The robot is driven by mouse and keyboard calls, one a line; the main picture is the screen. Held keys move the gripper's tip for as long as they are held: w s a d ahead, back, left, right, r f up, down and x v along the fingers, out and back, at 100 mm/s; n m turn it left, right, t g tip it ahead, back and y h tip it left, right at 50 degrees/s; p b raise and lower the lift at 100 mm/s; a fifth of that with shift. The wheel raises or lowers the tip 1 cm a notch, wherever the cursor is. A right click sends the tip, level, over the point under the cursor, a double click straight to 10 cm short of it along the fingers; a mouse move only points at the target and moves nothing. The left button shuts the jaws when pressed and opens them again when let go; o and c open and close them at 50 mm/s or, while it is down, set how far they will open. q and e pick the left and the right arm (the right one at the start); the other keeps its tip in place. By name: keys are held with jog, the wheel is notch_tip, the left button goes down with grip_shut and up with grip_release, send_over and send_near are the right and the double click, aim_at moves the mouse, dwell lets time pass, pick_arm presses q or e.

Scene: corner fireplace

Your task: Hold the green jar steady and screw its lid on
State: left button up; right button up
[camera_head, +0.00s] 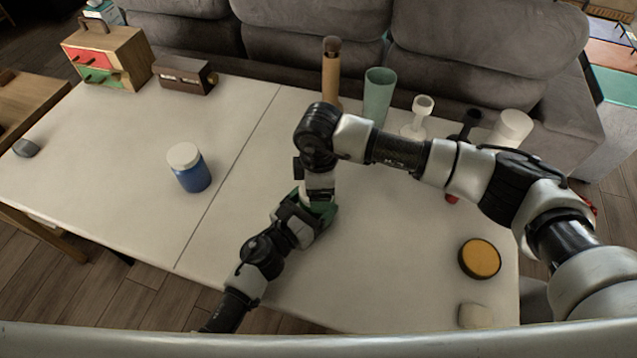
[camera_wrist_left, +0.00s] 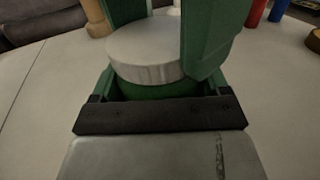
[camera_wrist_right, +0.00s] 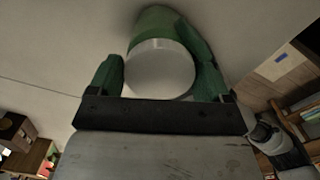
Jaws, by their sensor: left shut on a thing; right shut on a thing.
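The green jar (camera_wrist_left: 155,91) stands between the fingers of my left gripper (camera_head: 312,212), near the front edge of the white table (camera_head: 130,140). My left gripper is shut on it. A white ridged lid (camera_wrist_left: 150,50) sits over the jar's top. My right gripper (camera_head: 318,192) comes down from above and is shut on the lid, which also shows between its fingers in the right wrist view (camera_wrist_right: 160,72). The jar (camera_wrist_right: 156,22) shows behind the lid there. Lid and jar look lined up; I cannot tell how far the threads engage. In the head view my grippers mostly hide both.
A blue jar with a white lid (camera_head: 190,169) stands to the left. A wooden drawer box (camera_head: 108,58) and a dark box (camera_head: 184,75) are at the back left. A green cup (camera_head: 378,92) stands at the back. A yellow-topped disc (camera_head: 480,258) lies at the right.

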jog(key=shift+r+m, duration=0.1)
jog(key=shift+m, duration=0.5)
jog(key=o, duration=0.8)
jog(key=shift+r, duration=2.2)
jog(key=shift+n, duration=0.3)
